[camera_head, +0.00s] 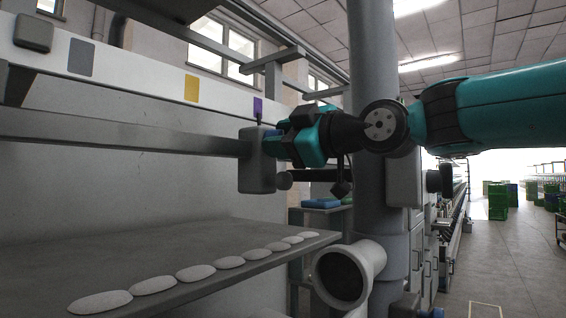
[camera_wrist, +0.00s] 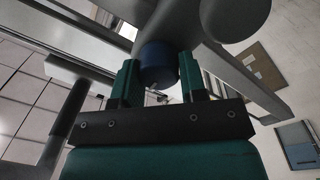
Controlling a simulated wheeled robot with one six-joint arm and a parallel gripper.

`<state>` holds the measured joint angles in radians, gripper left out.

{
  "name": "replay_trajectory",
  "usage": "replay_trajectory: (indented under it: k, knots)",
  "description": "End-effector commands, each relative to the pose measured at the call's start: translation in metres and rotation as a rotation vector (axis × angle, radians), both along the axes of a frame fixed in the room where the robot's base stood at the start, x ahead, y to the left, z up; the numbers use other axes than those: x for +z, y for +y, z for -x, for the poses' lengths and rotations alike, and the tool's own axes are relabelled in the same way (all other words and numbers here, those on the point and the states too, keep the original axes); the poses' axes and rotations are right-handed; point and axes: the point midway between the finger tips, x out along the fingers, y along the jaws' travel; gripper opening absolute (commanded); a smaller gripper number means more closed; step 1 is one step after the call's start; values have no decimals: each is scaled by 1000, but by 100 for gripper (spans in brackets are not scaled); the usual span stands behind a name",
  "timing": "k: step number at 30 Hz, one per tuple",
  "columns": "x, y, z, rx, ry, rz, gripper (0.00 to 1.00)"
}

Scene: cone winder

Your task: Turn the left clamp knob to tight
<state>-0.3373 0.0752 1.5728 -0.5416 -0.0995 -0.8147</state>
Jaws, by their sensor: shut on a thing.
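The clamp knob (camera_wrist: 159,66) is a blue cylinder in the wrist view. It stands out from a grey rounded clamp body (camera_wrist: 168,25). My gripper (camera_wrist: 160,75) has its two teal fingers on either side of the knob and is shut on it. In the head view my gripper (camera_head: 290,146) reaches in from the right to a grey clamp block (camera_head: 256,172) at the end of a long grey bar. I cannot tell the knob's turn angle.
A grey bar (camera_head: 120,131) runs left from the clamp. Below it a dark shelf (camera_head: 150,255) carries a row of white oval pieces (camera_head: 187,274). A thick grey column (camera_head: 375,215) stands right behind the gripper. Open aisle floor (camera_head: 500,260) lies at right.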

Motion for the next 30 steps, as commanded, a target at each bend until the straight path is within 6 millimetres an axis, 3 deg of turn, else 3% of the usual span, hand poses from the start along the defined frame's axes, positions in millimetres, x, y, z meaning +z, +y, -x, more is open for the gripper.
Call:
replay_trajectory:
  k: [23,24,26,30]
  knots:
    - [0,0,0,0,-77,62,15]
    - [0,0,0,0,-77,62,48]
    - [0,0,0,0,-77,62,62]
    - [0,0,0,0,-77,61,65]
